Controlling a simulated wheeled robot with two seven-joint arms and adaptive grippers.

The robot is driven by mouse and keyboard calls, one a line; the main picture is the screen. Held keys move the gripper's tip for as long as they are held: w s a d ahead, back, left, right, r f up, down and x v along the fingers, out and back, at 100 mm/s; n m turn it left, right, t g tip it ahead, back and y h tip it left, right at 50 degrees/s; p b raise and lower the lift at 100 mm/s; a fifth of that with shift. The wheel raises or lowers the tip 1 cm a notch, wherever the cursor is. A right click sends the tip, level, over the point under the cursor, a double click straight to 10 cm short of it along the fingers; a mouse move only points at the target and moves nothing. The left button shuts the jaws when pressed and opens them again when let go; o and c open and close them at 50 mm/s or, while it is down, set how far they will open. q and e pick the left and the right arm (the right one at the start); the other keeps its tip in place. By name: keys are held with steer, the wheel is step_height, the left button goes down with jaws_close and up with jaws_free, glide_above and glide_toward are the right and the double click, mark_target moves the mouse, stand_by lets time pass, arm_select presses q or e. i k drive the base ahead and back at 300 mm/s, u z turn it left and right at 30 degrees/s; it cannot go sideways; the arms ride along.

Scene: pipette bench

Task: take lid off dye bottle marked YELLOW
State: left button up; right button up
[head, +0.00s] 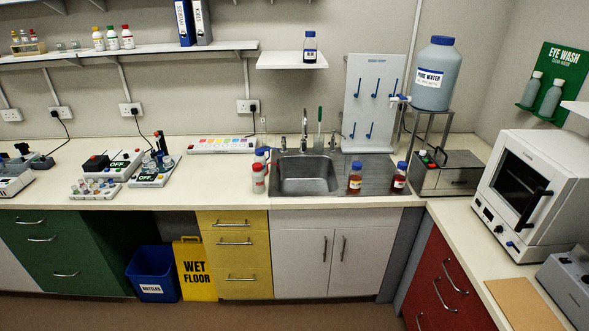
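Three small white bottles stand in a row on the long upper shelf at the left. The leftmost bottle (98,41) has a yellow-orange cap and band. The middle bottle (112,41) is green-capped and the right one (127,40) is red-capped. All three caps are on. Their print is too small to read, so I cannot confirm which says YELLOW; the yellow colours are on the leftmost. Neither of my grippers shows in the head view.
The long shelf (180,48) also holds a vial rack (28,47) and two binders. Below, the counter (215,185) carries devices at the left, a sink (305,175), and two blue-capped amber bottles (355,180) (399,179). A blue bin (152,268) and wet-floor sign (196,271) stand below.

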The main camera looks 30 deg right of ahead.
mark_target(355, 178)
steer(key=u, duration=0.15)
steer(key=i, duration=1.05)
steer(key=z, duration=0.1)
